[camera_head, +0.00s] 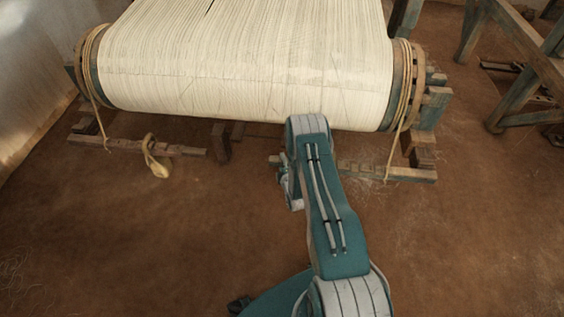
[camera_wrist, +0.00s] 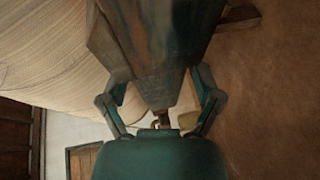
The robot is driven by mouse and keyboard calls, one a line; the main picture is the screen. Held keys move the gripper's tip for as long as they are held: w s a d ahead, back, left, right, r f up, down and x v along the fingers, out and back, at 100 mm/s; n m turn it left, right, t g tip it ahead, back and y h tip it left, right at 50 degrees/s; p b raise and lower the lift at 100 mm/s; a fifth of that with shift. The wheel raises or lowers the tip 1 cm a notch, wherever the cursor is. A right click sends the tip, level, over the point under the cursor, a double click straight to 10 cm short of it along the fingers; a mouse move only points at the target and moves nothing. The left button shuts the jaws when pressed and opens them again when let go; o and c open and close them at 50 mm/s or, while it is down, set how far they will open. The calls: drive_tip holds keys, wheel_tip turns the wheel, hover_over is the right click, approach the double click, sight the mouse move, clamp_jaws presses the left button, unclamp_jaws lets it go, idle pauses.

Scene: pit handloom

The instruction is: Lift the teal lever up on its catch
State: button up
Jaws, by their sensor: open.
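In the wrist view, a worn wooden bar with faded teal paint (camera_wrist: 150,45) comes down from the top between my fingers. It may be the teal lever, but I cannot be sure. My gripper (camera_wrist: 156,95) is open, with one teal finger on each side of the bar's lower end. I cannot tell whether either finger touches it. In the head view, my arm covers most of my gripper (camera_head: 290,185), which is low in front of the loom's roll. No separate teal lever or catch is clearly seen there.
The wide roll of pale warp (camera_head: 245,65) spans the loom above my gripper. A low wooden beam (camera_head: 385,171) runs right of my arm, and a pale hanging loop (camera_head: 156,158) is left. A wooden frame (camera_head: 525,75) stands at right. The brown floor in front is clear.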

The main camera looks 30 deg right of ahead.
drive_tip(key=shift+w, duration=0.25)
clamp_jaws()
drive_tip(key=shift+m+t, duration=0.3)
drive_tip(key=shift+m, duration=0.4)
drive_tip(key=r, duration=0.7)
drive_tip(key=shift+s+d+r, duration=0.1)
drive_tip(key=shift+d+r, duration=0.15)
drive_tip(key=shift+r, duration=0.15)
drive_tip(key=shift+f, duration=0.1)
unclamp_jaws()
